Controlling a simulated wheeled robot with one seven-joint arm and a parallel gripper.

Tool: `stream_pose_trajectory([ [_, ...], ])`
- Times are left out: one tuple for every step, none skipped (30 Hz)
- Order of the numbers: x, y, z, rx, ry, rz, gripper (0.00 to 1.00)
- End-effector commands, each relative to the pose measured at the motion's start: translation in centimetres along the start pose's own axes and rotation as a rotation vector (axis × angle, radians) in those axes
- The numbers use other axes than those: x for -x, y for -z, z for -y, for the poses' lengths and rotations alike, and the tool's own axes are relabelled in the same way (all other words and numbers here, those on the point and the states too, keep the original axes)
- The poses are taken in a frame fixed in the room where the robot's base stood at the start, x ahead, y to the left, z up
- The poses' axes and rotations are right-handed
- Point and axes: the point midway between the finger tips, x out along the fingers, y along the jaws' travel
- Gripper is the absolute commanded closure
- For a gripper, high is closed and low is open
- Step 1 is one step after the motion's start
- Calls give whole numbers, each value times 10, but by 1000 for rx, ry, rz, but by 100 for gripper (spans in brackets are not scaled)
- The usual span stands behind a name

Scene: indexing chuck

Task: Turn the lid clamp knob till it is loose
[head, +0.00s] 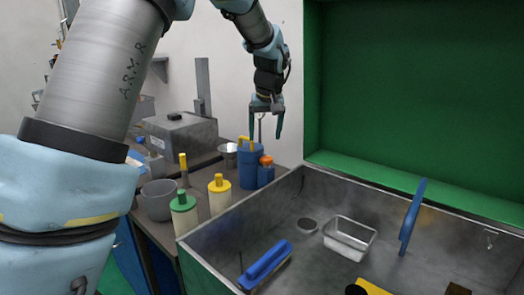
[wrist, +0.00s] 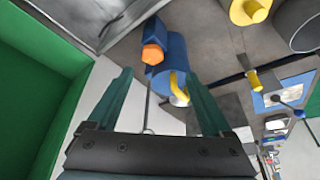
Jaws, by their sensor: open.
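The orange faceted knob (head: 266,160) sits on a small blue block at the right side of a blue canister (head: 248,165). I take it for the lid clamp knob. It also shows in the wrist view (wrist: 153,53), beside the canister's blue body (wrist: 172,60). A yellow handle (wrist: 178,86) is on the canister's top. My gripper (head: 265,132) is open, pointing down above the canister, its teal fingers apart. In the wrist view my gripper (wrist: 158,78) has nothing held, and the knob lies beyond the fingertips, apart from them.
A thin grey rod (wrist: 149,112) shows between the fingers. Yellow-capped (head: 219,190) and green-capped (head: 184,210) cylinders and a grey cup (head: 158,198) stand left of the canister. A metal-lined green chest (head: 325,185) with a raised green lid (head: 415,90) is at right.

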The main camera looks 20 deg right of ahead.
Motion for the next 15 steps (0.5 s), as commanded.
stream_pose_trajectory([
  [1, 2, -10, -5, -1, -6, 16],
  [1, 3, -14, -5, -2, -9, 16],
  [0, 4, -16, -3, -2, -11, 16],
  [-2, 4, -17, -3, -2, -12, 16],
  [-4, 4, -17, -3, -2, -12, 16],
  [-9, 4, -17, -2, -1, -10, 16],
  [-13, 4, -16, -2, 0, -10, 16],
  [-17, 4, -16, -2, -1, -10, 16],
  [-25, 4, -16, -3, 0, -8, 16],
  [-30, 4, -16, -3, 0, -9, 16],
  [-36, 4, -16, -3, 0, -8, 16],
  [-44, 4, -16, -3, 0, -8, 16],
  [-49, 4, -15, -2, 0, -8, 16],
  [-55, 4, -15, -2, 0, -8, 16],
  [-62, 5, -16, -2, 0, -9, 16],
])
